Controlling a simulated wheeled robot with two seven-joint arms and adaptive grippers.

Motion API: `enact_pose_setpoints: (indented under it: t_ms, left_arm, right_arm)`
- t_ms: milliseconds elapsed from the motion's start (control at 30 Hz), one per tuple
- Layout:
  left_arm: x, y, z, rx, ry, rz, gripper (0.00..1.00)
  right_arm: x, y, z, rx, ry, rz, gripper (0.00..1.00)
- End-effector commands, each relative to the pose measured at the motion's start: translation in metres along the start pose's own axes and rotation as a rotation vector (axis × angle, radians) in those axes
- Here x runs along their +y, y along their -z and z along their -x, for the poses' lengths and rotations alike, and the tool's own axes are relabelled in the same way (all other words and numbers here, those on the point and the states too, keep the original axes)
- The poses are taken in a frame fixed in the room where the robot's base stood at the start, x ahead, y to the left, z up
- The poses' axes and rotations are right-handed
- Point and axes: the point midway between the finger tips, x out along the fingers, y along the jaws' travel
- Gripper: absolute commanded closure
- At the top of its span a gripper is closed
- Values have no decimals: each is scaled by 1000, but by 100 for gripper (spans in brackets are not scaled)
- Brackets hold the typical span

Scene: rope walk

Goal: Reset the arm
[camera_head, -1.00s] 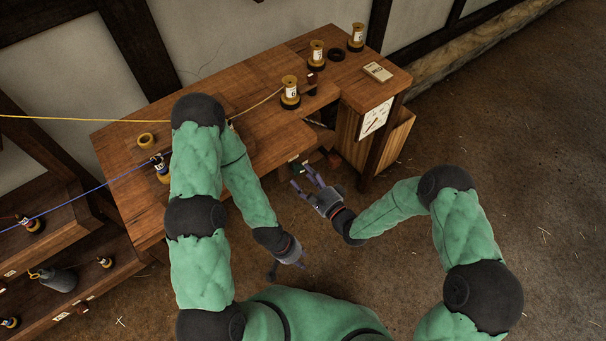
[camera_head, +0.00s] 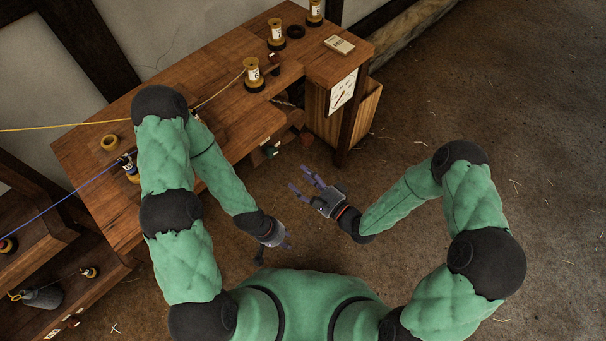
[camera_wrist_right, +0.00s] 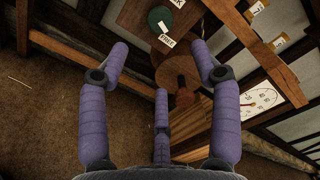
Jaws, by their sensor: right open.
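My right gripper (camera_head: 308,182) is in the head view over the bare floor, just in front of the bench. Its purple fingers are spread and hold nothing. In the right wrist view the open fingers (camera_wrist_right: 160,70) show with a clear gap between them. My left gripper (camera_head: 274,240) is lower in the head view, close to my body and below the bench's front edge. It is small and partly turned away, so how far its fingers are apart is unclear. I see nothing in it.
The wooden bench (camera_head: 225,118) carries several spools, a yellow rope (camera_head: 60,127) and a dial box (camera_head: 342,92). A dark green round thing (camera_wrist_right: 160,19) and a red-brown thing (camera_wrist_right: 185,91) sit beyond my right fingers. Open floor (camera_head: 470,100) lies to the right.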

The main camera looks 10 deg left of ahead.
Motion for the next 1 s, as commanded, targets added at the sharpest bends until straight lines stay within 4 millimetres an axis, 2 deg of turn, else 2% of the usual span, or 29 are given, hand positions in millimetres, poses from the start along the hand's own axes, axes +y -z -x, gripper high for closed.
enact_pose_setpoints:
  t_ms: [367, 467, 567, 700, 800, 867, 1000]
  left_arm:
    - [0, 0, 0, 0, 0, 0, 65]
    - [0, 0, 2, 0, 0, 0, 65]
    - [1, 0, 3, 0, 0, 0, 65]
    - [2, 0, 5, 0, 0, 0, 65]
    - [2, 0, 7, 0, 0, 0, 65]
    - [3, 0, 8, 0, 0, 0, 65]
    - [4, 0, 10, 0, 0, 0, 65]
  right_arm:
    - [3, 6, 0, 21, -22, 26, 36]
    - [14, 21, 4, 78, -103, 103, 36]
    - [34, 44, 16, 155, -255, 226, 36]
    - [69, 70, 50, 214, -539, 396, 36]
    - [92, 77, 82, 195, -745, 485, 36]
    - [105, 76, 103, 162, -864, 523, 36]
    - [127, 61, 152, 31, -1095, 568, 36]
